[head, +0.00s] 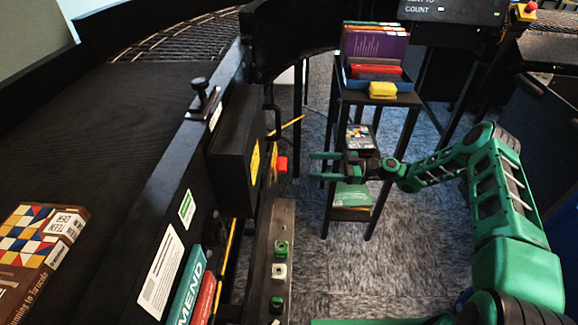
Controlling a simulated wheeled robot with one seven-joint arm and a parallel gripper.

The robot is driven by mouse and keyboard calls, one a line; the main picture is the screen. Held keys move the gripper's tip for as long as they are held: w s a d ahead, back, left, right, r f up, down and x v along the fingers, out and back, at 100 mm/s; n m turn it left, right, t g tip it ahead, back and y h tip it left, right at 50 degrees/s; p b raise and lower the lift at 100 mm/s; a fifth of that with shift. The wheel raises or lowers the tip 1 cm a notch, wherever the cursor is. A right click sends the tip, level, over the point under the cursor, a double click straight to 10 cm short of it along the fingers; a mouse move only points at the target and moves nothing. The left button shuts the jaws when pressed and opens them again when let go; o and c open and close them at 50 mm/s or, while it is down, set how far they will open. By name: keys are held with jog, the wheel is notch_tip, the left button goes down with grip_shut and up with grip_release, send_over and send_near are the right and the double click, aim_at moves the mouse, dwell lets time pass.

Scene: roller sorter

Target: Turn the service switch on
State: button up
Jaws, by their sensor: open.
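A black box (228,135) is fixed to the side of the conveyor frame and carries yellow labels. A red knob (282,163) sticks out from its right side near a yellow plate; it looks like the service switch, but I cannot read its label or setting. My gripper (314,166) is open and empty, its two green fingers pointing left toward the red knob. The fingertips are a short way to the right of the knob and seem apart from it.
A black belt (85,130) with a book (38,250) fills the left. Green and white buttons (280,270) sit on a rail below. A black shelf stand (376,98) holding books is behind my gripper. Carpet (330,260) is clear between the rail and my arm.

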aim_at(282, 165)
jog(key=a, duration=1)
jog(key=shift+w+a, duration=0.15)
jog(key=shift+c, duration=0.5)
jog(key=c, duration=0.9)
